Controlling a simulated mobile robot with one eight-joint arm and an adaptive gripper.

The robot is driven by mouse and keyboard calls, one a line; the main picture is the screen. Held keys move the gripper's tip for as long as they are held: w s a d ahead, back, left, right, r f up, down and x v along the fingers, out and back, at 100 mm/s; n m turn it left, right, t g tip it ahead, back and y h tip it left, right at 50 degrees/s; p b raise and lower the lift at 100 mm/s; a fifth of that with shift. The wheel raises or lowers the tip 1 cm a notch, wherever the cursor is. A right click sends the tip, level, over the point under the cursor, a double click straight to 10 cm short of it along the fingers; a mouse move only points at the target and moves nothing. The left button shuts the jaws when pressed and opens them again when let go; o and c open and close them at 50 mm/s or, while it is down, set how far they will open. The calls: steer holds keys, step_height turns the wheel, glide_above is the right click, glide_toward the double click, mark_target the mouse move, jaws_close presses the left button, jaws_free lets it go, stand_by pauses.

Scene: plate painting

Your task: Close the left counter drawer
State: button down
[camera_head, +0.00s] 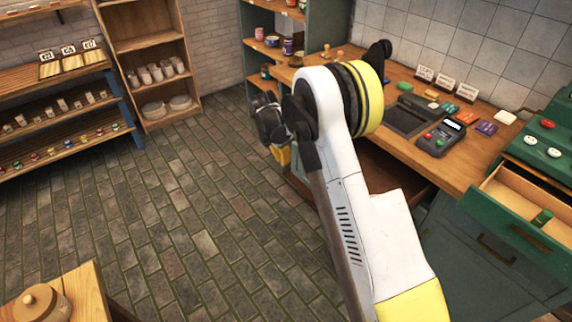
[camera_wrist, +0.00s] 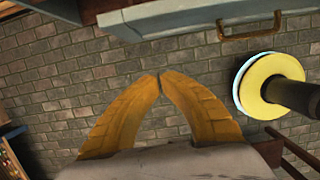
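The left counter drawer (camera_head: 398,182) shows as a brown wooden shape under the counter edge, mostly hidden behind my arm. It looks pulled out, but how far I cannot tell. In the wrist view a blue-grey front with a metal handle (camera_wrist: 252,26) crosses the top, beyond my fingertips and apart from them. My gripper (camera_head: 280,150) is out over the floor, left of the counter. In the wrist view the yellow fingers of my gripper (camera_wrist: 161,76) come together at the tips with nothing between them.
Another drawer (camera_head: 528,207) stands open at the right, with a green item inside. The counter (camera_head: 480,160) carries a card terminal (camera_head: 440,137), a dark tray and small signs. Shelves stand at the back left, and a wooden table with a pot (camera_head: 42,303) at front left. The brick floor (camera_head: 190,210) is clear.

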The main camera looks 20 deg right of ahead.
mark_target(296, 168)
steer(key=shift+w+d+f+b, duration=0.35)
steer(key=shift+d+f+b, duration=0.5)
steer(key=shift+f, duration=0.5)
steer(key=shift+w+d+f+b, duration=0.35)
steer(key=shift+d+f+b, duration=0.2)
steer(key=shift+d+f, duration=0.7)
steer(key=shift+w+d+f+b, duration=0.35)
steer(key=shift+d+f+b, duration=0.4)
steer(key=shift+f, duration=0.75)
